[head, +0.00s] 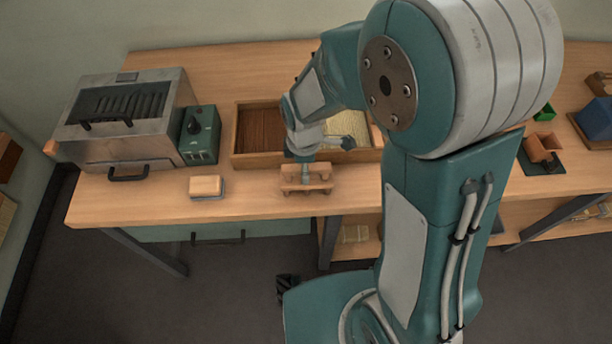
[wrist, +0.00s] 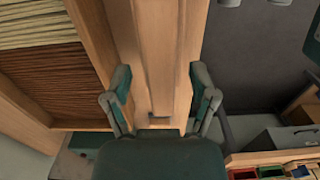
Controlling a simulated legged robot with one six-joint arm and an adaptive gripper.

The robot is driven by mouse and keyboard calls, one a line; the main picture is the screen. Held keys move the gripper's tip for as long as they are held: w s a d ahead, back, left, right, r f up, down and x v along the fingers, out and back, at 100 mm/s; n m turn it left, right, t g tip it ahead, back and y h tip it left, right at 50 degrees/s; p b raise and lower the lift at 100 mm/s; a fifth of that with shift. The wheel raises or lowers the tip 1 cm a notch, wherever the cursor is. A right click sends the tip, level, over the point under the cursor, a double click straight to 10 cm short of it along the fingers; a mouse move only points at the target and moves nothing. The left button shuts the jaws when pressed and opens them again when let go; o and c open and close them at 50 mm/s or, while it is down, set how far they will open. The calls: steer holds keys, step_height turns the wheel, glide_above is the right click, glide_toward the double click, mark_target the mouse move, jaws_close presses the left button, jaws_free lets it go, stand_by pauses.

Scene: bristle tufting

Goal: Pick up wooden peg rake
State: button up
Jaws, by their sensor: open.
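The wooden peg rake (head: 318,186) appears to be the small light-wood piece with short legs near the table's front edge in the head view. My gripper (head: 305,172) is right above it, pointing down. In the wrist view a long wooden bar (wrist: 157,45), which seems to be the rake, runs between the two fingers of my open gripper (wrist: 160,72). Gaps show on both sides of the bar. The rake's far end and pegs are mostly hidden in the wrist view.
A wooden tray (head: 243,160) with dark and pale bristle bundles lies just behind the rake. A tan block (head: 206,186) sits left of it. A metal box machine (head: 125,115) and a green control box (head: 199,140) stand further left. The table's front edge is close.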

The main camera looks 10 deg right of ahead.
steer(key=shift+f, duration=0.2)
stand_by(0.3)
jaws_close()
